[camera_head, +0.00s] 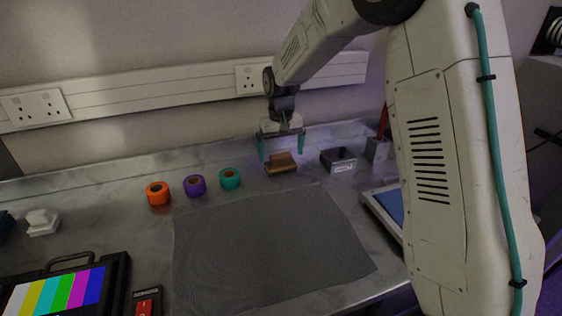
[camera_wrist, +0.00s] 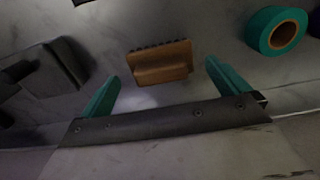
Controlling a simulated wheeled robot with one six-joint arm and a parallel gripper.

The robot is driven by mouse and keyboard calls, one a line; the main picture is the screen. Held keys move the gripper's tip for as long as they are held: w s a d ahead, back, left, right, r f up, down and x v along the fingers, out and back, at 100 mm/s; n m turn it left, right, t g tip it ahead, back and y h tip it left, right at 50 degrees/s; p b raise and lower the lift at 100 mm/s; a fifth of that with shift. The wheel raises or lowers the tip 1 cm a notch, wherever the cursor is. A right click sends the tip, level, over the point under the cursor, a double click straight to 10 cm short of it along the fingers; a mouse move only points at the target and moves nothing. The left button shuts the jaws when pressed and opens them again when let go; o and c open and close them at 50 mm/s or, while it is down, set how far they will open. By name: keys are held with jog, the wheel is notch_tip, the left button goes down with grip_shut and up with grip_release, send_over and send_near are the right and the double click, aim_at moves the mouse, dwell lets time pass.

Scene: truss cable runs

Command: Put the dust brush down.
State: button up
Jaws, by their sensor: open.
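The dust brush (camera_head: 281,164) is a brown block with a raised grip and dark bristles along one side. It rests on the metal bench near the back. In the wrist view the brush (camera_wrist: 160,63) lies ahead of and between the two teal fingers, touching neither. My gripper (camera_head: 281,146) is open and empty, just above and behind the brush in the head view. In the wrist view my gripper (camera_wrist: 163,82) shows its fingers spread wide apart, with bench surface between them.
Orange (camera_head: 158,193), purple (camera_head: 194,185) and teal (camera_head: 229,179) tape rolls stand left of the brush. A dark open bin (camera_head: 338,160) is to its right. A grey mat (camera_head: 265,245) lies bare in front. A colour-bar monitor case (camera_head: 62,290) is at front left.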

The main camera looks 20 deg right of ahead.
aim_at(282, 156)
notch_tip(282, 156, up, 7)
jog(key=shift+r, duration=0.1)
jog(key=shift+s+r, duration=0.25)
jog(key=s+d+r, duration=0.1)
jog(key=s+r, duration=0.4)
jog(key=s, duration=0.5)
jog(key=s+d+r, duration=0.1)
jog(key=s+r, duration=0.3)
jog(key=s, duration=0.5)
jog(key=s+d+f+t, duration=0.1)
jog(key=s+f, duration=0.2)
jog(key=s, duration=1.7)
jog(key=shift+s, duration=0.2)
